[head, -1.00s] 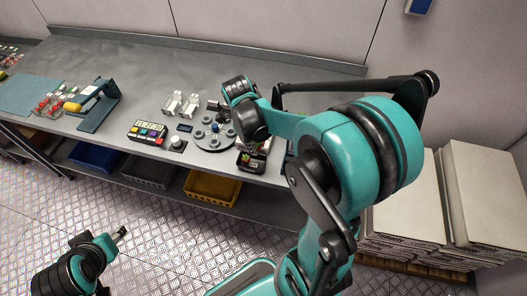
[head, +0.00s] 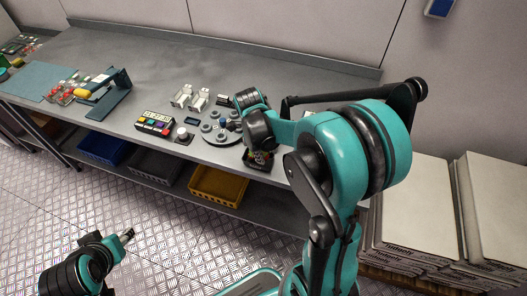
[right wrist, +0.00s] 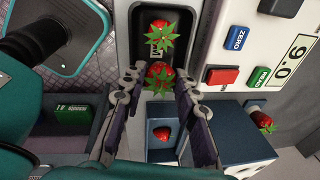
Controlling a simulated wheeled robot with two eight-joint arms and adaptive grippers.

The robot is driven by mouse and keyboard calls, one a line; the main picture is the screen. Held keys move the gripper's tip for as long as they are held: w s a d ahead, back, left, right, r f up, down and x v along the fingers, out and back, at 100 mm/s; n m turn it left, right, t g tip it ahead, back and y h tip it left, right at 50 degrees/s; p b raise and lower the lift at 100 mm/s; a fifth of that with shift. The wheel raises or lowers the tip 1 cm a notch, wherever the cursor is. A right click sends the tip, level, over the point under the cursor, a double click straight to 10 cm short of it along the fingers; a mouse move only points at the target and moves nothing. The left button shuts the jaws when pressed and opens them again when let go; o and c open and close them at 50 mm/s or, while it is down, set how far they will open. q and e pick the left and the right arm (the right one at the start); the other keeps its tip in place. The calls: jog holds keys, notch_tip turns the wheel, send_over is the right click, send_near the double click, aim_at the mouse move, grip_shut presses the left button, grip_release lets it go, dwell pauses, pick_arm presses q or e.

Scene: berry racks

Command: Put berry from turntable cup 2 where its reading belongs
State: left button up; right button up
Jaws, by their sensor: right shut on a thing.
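In the right wrist view, my right gripper (right wrist: 159,92) is shut on a red strawberry (right wrist: 159,76) with green leaves. It holds the berry near the front end of a dark tray (right wrist: 140,52) where another strawberry (right wrist: 159,31) lies by an "M" label. In the head view, the grey turntable (head: 207,139) with several round cups stands just left of my right wrist; the fingertips are hidden there, and I cannot tell which cup is 2. A display (right wrist: 291,62) reads 9.0 beside ZERO and READ buttons. My left gripper (head: 128,236) is empty over the floor, its jaws unclear.
A blue box (right wrist: 212,135) with a berry in its opening lies below the gripper, and another strawberry (right wrist: 262,121) is to its right. A box with coloured buttons (head: 154,125) stands on the bench. Yellow (head: 217,186) and blue bins sit on the shelf below; stacked boxes stand at right.

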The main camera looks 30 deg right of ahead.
jog(key=o, duration=0.7)
jog(key=shift+r+p, duration=2.45)
jog(key=shift+r, duration=0.55)
